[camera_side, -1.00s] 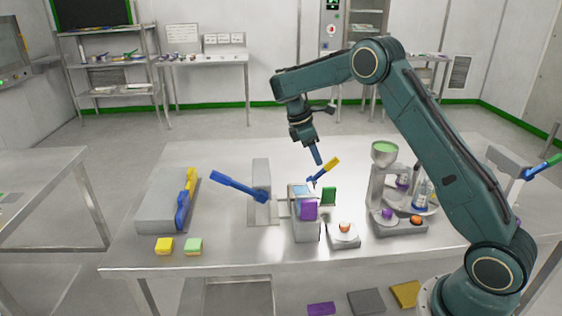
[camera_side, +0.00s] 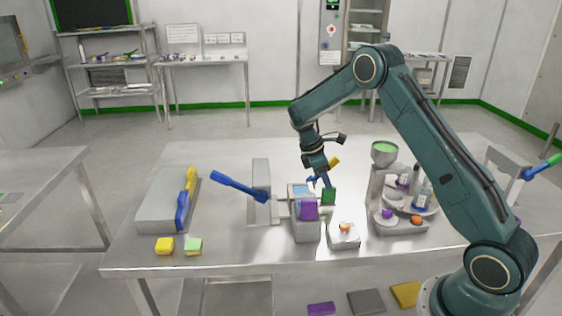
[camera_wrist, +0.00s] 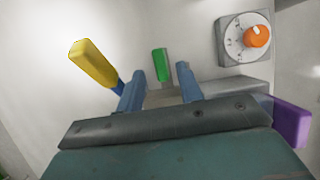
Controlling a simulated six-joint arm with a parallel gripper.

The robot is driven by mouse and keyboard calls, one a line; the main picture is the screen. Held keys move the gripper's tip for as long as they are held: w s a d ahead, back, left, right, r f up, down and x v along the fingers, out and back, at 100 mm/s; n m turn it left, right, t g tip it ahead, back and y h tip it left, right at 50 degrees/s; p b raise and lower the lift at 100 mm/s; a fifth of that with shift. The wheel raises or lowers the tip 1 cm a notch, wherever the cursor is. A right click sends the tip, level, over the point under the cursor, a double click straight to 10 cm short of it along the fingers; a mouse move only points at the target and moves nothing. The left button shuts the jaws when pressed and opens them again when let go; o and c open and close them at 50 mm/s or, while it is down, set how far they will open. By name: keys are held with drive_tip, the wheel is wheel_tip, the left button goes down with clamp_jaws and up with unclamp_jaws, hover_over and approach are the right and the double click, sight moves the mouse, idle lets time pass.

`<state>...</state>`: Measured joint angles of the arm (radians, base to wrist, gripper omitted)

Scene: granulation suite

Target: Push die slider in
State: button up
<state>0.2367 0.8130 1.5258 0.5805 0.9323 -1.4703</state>
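The press-like machine (camera_side: 306,232) stands mid-table. A green block (camera_side: 328,197) sticks out at its right side and may be the die slider's handle; no label shows. The wrist view shows the green block (camera_wrist: 160,64) upright on a short grey stem. My gripper (camera_side: 326,184) points down just above the green block in the side view. In the wrist view my gripper (camera_wrist: 160,86) has its two blue fingers apart, with the green block showing in the gap beyond them. Nothing is held. Contact with the block cannot be told.
A yellow-gripped lever (camera_wrist: 95,64) stands close left of my fingers in the wrist view. A purple block (camera_side: 308,209) is on the machine's front. A box with an orange knob (camera_side: 344,230) stands to the right. A blue lever (camera_side: 238,186) reaches left.

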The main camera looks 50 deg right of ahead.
drive_tip(key=shift+x, duration=2.15)
drive_tip(key=shift+c, duration=0.3)
clamp_jaws()
